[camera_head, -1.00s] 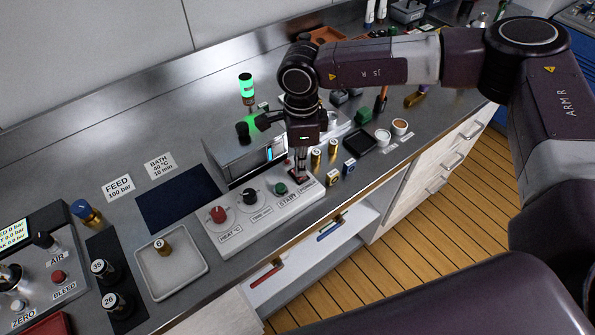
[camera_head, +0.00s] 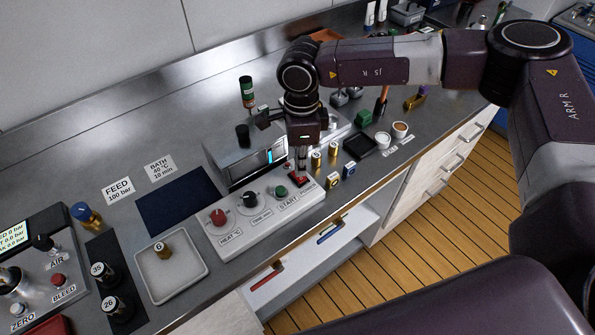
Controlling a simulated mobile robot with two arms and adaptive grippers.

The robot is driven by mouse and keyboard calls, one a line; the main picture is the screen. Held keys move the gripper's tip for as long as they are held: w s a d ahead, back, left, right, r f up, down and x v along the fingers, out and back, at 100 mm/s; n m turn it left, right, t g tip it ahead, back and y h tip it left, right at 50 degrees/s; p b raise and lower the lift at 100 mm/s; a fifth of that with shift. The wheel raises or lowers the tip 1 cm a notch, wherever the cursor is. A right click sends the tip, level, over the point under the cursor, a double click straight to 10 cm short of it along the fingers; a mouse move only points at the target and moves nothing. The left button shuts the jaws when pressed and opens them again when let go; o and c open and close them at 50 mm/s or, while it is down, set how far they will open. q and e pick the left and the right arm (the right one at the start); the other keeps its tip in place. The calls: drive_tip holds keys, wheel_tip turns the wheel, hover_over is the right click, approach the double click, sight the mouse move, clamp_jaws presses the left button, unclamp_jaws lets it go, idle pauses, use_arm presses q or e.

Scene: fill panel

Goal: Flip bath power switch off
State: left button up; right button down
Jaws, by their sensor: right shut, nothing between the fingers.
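The bath control panel (camera_head: 262,222) is a white sloped strip at the front of the bench, with a red heat knob (camera_head: 218,217), a black time knob (camera_head: 250,199) and a green start button (camera_head: 281,192). The red power switch (camera_head: 298,180) is at its right end, partly hidden by my right gripper. My right gripper (camera_head: 302,168) points down, shut and empty, just over the switch. I cannot tell whether it touches it. The bath box (camera_head: 230,160) stands behind the panel, and the lamp post (camera_head: 247,92) behind it is unlit. My left gripper is not in view.
Brass cylinders (camera_head: 317,160) and small labelled blocks (camera_head: 348,170) stand close right of the gripper. A white tray (camera_head: 195,288) with a brass piece is at the left.

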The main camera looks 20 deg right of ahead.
drive_tip(key=shift+r+p, duration=0.9)
drive_tip(key=shift+r, duration=1.7)
drive_tip(key=shift+f, duration=0.1)
